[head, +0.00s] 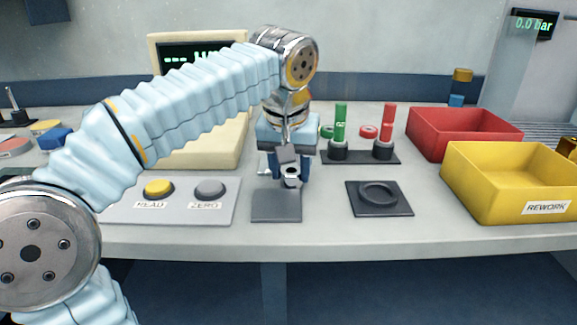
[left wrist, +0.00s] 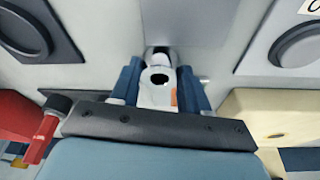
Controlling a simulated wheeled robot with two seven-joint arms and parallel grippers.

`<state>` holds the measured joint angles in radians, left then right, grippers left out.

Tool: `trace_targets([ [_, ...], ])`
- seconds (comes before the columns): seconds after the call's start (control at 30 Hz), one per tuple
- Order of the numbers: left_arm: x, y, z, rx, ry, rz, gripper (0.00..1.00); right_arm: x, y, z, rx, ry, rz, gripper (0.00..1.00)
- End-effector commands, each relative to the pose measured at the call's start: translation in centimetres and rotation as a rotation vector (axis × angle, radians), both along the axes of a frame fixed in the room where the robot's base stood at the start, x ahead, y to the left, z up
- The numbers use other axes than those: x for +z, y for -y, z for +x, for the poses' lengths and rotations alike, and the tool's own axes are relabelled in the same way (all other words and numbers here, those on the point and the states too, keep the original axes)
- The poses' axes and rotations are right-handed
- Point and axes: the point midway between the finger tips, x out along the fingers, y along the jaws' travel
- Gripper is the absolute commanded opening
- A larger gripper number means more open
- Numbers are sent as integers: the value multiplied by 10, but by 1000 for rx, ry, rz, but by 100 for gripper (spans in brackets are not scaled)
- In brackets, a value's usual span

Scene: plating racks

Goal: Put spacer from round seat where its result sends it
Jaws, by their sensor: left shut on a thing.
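My left gripper (head: 291,178) is shut on a small silvery spacer, a ring-like part (head: 292,174) with a dark hole, and holds it above a flat grey square pad (head: 276,208). In the left wrist view the spacer (left wrist: 156,92) sits between the blue fingers. The round seat (head: 379,196), a black ring on a dark square plate to the right, is empty; it also shows in the left wrist view (left wrist: 25,32). My right gripper is not in view.
A panel with a yellow READ button (head: 159,188) and grey ZERO button (head: 209,188) lies left. Green (head: 340,122) and red (head: 388,120) gauges stand behind the seat. A red bin (head: 463,140) and yellow REWORK bin (head: 490,197) stand right. My arm partly hides the cream display unit (head: 215,150).

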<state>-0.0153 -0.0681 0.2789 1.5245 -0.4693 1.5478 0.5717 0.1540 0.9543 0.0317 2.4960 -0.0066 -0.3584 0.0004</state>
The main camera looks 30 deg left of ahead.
Motion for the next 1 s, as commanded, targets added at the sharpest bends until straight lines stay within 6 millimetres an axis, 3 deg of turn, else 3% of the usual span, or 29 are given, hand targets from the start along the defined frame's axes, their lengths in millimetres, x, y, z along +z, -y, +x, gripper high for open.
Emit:
trace_targets([
  [0.03, -3, 0, 0, 0, 0, 0, 0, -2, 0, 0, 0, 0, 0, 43],
  [0.07, -2, 0, 0, 0, 0, 0, 49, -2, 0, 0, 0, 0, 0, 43],
  [0.2, -2, 0, 0, 0, 0, 0, 70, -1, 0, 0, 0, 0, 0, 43],
  [0.6, 7, 1, -1, -1, 2, 0, 71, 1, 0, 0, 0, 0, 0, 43],
  [1.0, 91, 9, -22, -3, 3, -2, 71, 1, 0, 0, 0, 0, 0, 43],
])
